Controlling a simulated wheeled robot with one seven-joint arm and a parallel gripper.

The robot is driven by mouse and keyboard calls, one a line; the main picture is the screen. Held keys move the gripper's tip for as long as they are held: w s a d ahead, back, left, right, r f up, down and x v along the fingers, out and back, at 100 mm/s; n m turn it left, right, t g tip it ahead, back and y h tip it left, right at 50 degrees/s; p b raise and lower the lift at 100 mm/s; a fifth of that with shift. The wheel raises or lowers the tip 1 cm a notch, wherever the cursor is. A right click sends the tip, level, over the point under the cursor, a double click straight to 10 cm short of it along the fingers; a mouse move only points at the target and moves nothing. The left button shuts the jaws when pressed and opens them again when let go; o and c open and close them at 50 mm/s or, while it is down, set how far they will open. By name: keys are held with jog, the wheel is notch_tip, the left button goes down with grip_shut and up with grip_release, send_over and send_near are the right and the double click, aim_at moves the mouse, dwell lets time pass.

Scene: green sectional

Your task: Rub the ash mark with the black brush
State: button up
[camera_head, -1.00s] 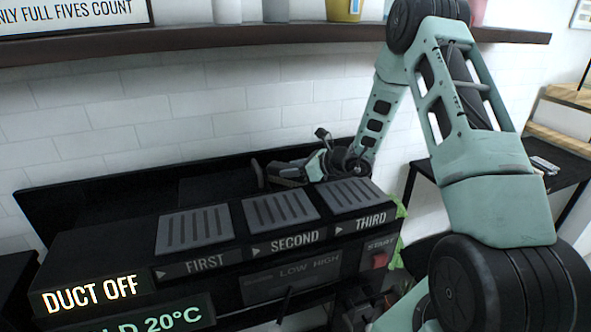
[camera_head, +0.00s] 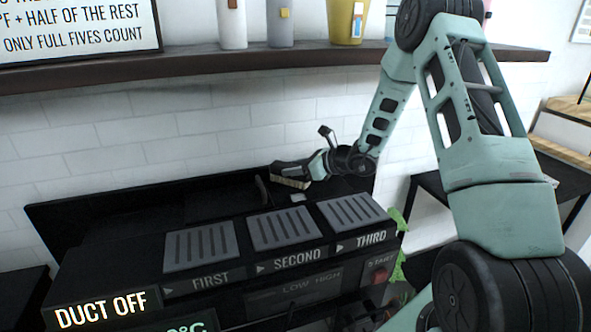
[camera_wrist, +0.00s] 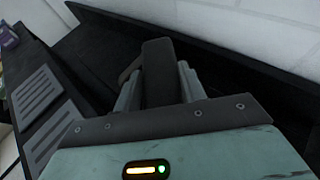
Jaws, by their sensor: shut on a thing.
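The black brush (camera_head: 292,172) is in my gripper (camera_head: 318,167), with its tan bristles facing down over the back part of the black machine (camera_head: 230,285). The brush looks a little above the surface, though the exact gap is hard to judge. In the wrist view, the dark brush body (camera_wrist: 158,68) sits between the fingers of my gripper (camera_wrist: 160,88), which is shut on it. A small pale grey patch (camera_head: 298,197) shows just below the brush, behind the pads; it may be the ash mark. No mark is clear in the wrist view.
Grey slotted pads, FIRST (camera_head: 202,247), SECOND (camera_head: 283,228) and THIRD (camera_head: 353,210), stand along the machine's top. A dark upright panel (camera_head: 130,205) backs the machine. A shelf (camera_head: 250,60) with containers hangs above. A dark side table (camera_head: 555,190) stands right.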

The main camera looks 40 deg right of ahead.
jog(key=shift+r, duration=0.15)
jog(key=shift+r+p, duration=0.75)
jog(key=shift+r, duration=0.65)
